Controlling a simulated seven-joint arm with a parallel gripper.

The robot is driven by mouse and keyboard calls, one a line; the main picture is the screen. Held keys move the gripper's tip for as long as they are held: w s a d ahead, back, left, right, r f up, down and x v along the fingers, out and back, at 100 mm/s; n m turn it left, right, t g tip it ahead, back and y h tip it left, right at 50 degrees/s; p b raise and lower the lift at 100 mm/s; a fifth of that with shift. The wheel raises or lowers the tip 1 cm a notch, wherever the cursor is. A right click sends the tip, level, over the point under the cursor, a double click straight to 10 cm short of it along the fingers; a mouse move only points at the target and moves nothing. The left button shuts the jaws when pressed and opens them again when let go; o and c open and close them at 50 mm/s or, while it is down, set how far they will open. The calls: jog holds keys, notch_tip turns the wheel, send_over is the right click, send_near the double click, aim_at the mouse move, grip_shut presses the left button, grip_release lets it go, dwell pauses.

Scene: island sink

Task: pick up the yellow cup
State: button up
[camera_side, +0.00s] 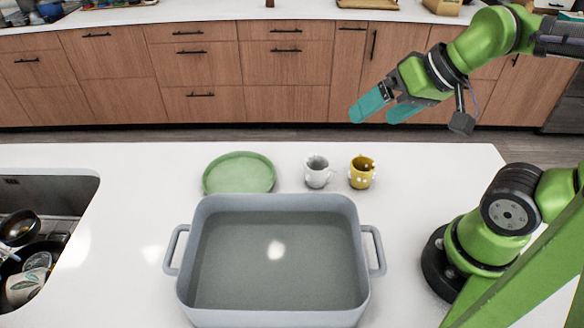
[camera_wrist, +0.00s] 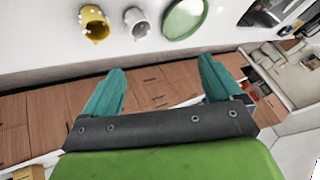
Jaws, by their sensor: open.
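The yellow cup (camera_side: 362,172) stands upright on the white island top, just right of a grey-white cup (camera_side: 318,172). In the wrist view the yellow cup (camera_wrist: 94,24) is at the upper left, with the grey-white cup (camera_wrist: 138,23) beside it. My gripper (camera_side: 378,110), with teal fingers, is in the air above and beyond the cups in the side view. It is open and empty. In the wrist view my gripper (camera_wrist: 160,82) has its fingers wide apart, and both cups lie beyond the fingertips.
A green plate (camera_side: 240,173) lies left of the cups; it also shows in the wrist view (camera_wrist: 184,18). A large grey pan (camera_side: 208,295) with two handles is in front of them. A sink (camera_side: 50,188) with dishes is at the left. The counter right of the yellow cup is clear.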

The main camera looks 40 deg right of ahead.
jog(key=m+g+h, duration=0.2)
jog(key=m+g, duration=0.4)
jog(key=g, duration=0.1)
send_over(362, 170)
jog(key=s+a, duration=0.1)
jog(key=a, duration=0.1)
notch_tip(362, 170, down, 7)
notch_tip(362, 170, down, 11)
jog(key=shift+s+d+r, duration=0.1)
jog(key=shift+w+f, duration=0.2)
jog(key=shift+f, duration=2.7)
jog(key=c, duration=1.1)
